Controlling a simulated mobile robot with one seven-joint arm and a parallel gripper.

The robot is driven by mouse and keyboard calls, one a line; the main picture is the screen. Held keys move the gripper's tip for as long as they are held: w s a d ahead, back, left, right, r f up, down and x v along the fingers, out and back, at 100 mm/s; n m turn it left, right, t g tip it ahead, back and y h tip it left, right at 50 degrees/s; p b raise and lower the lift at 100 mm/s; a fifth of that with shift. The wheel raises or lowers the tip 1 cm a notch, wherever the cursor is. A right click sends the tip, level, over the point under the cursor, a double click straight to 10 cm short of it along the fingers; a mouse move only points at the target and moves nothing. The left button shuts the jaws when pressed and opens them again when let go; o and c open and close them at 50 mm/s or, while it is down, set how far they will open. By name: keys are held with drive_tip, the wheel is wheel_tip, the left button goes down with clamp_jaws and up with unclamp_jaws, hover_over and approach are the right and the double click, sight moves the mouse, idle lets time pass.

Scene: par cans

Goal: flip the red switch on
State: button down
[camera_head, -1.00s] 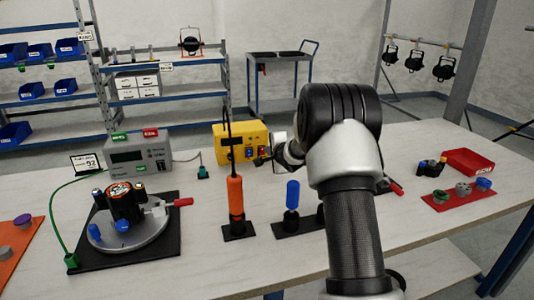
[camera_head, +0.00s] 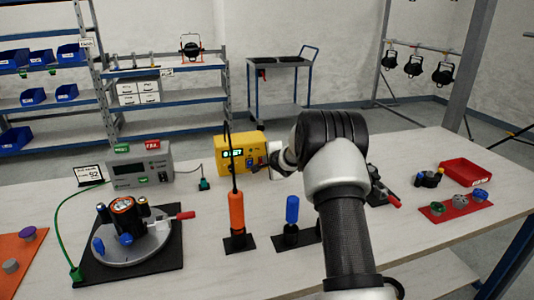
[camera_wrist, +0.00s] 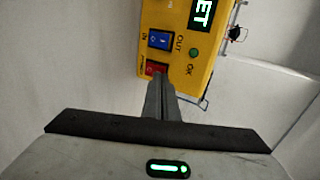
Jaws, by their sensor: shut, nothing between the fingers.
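The yellow box (camera_head: 234,140) stands at the back middle of the bench, partly hidden by my arm. In the wrist view its face (camera_wrist: 178,72) shows a lit display (camera_wrist: 203,14), a blue rocker switch (camera_wrist: 159,40) and a green OK light (camera_wrist: 194,53). The red switch (camera_wrist: 154,68) sits beside the blue one. My gripper (camera_wrist: 160,82) is shut and empty, its fingertips at the red switch and covering part of it. I cannot tell if they touch it. In the head view the fingers are hard to make out near the box's right side.
An orange-handled tool (camera_head: 236,212) stands upright left of my arm, and a blue-handled one (camera_head: 292,210) stands near it. A grey meter box (camera_head: 140,168) is at the left, and a round fixture (camera_head: 150,248) is in front. A red tray (camera_head: 468,171) lies at the right.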

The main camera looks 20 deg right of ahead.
drive_tip(key=shift+w+f+b, duration=0.1)
drive_tip(key=shift+b, duration=0.5)
drive_tip(key=shift+r, duration=0.2)
drive_tip(key=shift+r+p, duration=0.75)
drive_tip(key=shift+p, duration=0.05)
